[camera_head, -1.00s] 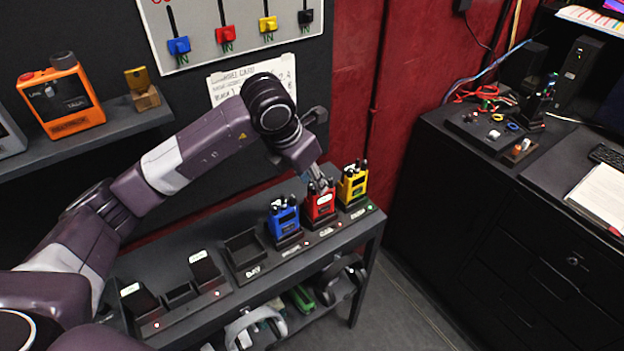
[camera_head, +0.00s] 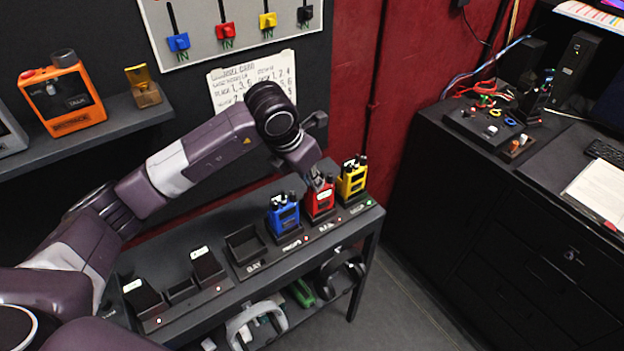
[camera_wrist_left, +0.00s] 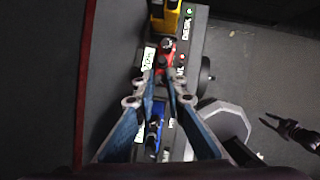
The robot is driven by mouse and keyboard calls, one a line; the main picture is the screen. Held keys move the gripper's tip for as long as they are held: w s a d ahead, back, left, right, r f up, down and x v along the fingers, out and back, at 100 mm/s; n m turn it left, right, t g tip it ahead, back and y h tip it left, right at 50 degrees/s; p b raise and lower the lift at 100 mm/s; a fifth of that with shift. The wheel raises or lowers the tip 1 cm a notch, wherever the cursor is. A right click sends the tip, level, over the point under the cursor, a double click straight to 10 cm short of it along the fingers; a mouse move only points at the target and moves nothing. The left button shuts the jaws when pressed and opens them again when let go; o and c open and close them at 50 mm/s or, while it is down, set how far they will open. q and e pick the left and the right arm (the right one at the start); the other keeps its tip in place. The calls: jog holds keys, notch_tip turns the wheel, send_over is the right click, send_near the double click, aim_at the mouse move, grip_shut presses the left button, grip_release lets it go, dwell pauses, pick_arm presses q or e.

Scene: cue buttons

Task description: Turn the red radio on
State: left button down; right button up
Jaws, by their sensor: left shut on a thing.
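The red radio (camera_head: 319,203) stands upright in its dock on the rack, between the blue radio (camera_head: 284,216) and the yellow radio (camera_head: 352,182). My left gripper (camera_head: 320,182) is at the red radio's top and hides part of it. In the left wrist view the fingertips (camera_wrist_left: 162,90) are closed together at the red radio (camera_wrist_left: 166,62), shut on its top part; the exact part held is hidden. A dark forked shape (camera_wrist_left: 288,128) at the right of that view looks like my right gripper; its opening is unclear.
The rack (camera_head: 262,263) has an empty bay and two dark docked units at left. An orange device (camera_head: 62,97) sits on the wall shelf. A board with coloured sliders (camera_head: 226,30) hangs behind. A dark cabinet (camera_head: 500,230) stands at right, beyond free floor.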

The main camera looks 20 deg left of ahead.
pick_arm(q)
jog(key=m+b, duration=0.1)
jog(key=b, duration=0.1)
jog(key=shift+w+a+f+m+h+b, duration=0.1)
jog(key=shift+w+f+m+h+b, duration=0.1)
jog(key=shift+m+h+b, duration=0.15)
jog(key=shift+s+r+m+b, duration=0.1)
jog(key=shift+r+m+b, duration=0.05)
jog(key=shift+m+b, duration=0.3)
jog(key=shift+r, duration=0.1)
jog(key=c, duration=2)
grip_release()
jog(key=shift+r, duration=0.15)
jog(key=v, duration=1.1)
jog(key=shift+a+r, duration=0.25)
jog(key=shift+r, duration=0.1)
